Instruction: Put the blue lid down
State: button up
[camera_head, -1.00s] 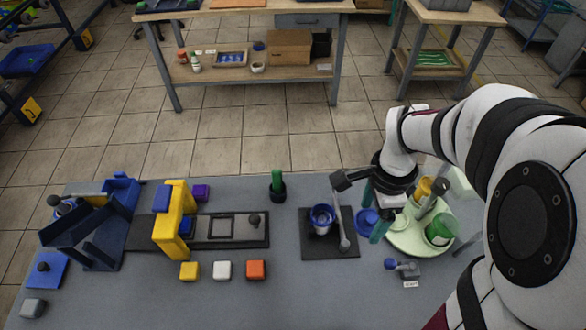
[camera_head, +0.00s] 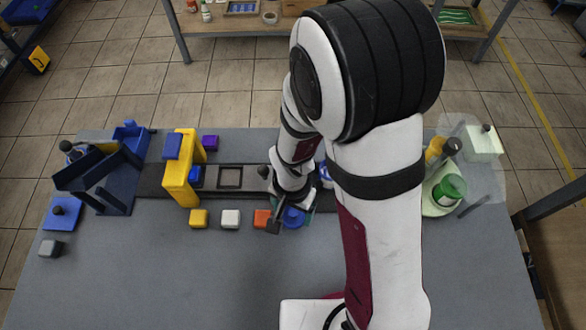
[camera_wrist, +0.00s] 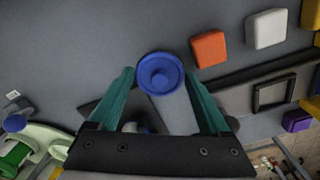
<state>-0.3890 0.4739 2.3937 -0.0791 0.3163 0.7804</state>
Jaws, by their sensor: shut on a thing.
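The blue lid (camera_head: 293,216) is a round disc with a raised knob. My gripper (camera_head: 291,213) is shut on it, in front of the dark stand and just right of the orange block. I cannot tell whether the lid's underside touches the table.
The orange block (camera_wrist: 209,49) is close to the lid, with a white block (camera_head: 230,219) and a yellow block (camera_head: 199,219) further left. My arm hides much of the dark stand. The green turntable (camera_head: 434,207) is at the right. The grey table (camera_head: 190,285) is clear in front.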

aim_at(296, 215)
jog(key=shift+f, duration=1.1)
jog(key=o, duration=1)
jog(key=shift+f, duration=0.1)
notch_tip(296, 215, up, 13)
jog(key=s+d+r+y, duration=0.1)
jog(key=s+d+r, duration=0.2)
jog(key=s, duration=0.3)
jog(key=s+d+r, duration=0.3)
jog(key=s+r, duration=0.2)
jog(key=s, duration=0.1)
jog(key=shift+d+r+y, duration=0.25)
jog(key=shift+d+y, duration=0.15)
